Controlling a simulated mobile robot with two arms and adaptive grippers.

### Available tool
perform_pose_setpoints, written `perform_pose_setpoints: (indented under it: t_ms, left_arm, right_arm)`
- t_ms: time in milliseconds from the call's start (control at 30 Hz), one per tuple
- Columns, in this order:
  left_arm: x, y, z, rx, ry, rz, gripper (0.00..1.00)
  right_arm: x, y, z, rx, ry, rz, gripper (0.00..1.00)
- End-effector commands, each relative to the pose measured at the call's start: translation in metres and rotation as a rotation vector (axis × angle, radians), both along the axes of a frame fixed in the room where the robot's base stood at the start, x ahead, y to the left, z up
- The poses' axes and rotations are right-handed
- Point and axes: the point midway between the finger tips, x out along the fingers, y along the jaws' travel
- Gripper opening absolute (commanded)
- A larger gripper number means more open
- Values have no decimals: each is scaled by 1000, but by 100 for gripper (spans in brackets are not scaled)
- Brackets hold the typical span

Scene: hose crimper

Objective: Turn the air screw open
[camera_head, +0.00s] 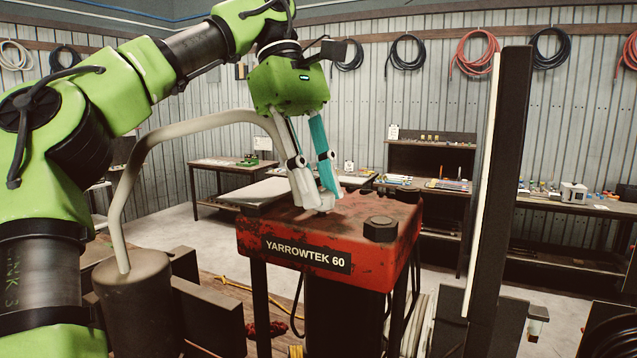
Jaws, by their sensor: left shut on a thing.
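My left gripper (319,203) reaches down from above onto the top of the red machine labelled YARROWTEK 60 (385,232). Its white and teal fingers are close together around a small pale part (325,200) on the machine's top, which looks like the air screw. The fingers hide most of this part, so I cannot tell how far it is turned. My right gripper is not in the view.
A curved pale pipe (136,168) rises from a dark cylinder (140,300) at the left. A tall dark post (503,190) stands at the right. Workbenches (225,162) line the back wall.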

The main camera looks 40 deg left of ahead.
Motion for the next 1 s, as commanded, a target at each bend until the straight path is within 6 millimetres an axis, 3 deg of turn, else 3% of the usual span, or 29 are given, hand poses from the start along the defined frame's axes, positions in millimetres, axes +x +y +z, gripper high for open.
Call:
perform_pose_setpoints:
  t_ms: [400,867,900,967,1000]
  left_arm:
    - [1,0,1,0,-6,-150,2]
    - [1,0,2,0,-7,-164,2]
    - [1,0,2,0,-7,-164,26]
    - [1,0,2,0,-6,-163,39]
    - [1,0,2,0,-6,-163,39]
  right_arm:
    - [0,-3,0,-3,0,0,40]
    - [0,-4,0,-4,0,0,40]
    - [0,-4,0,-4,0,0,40]
    - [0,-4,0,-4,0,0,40]
    - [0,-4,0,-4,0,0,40]
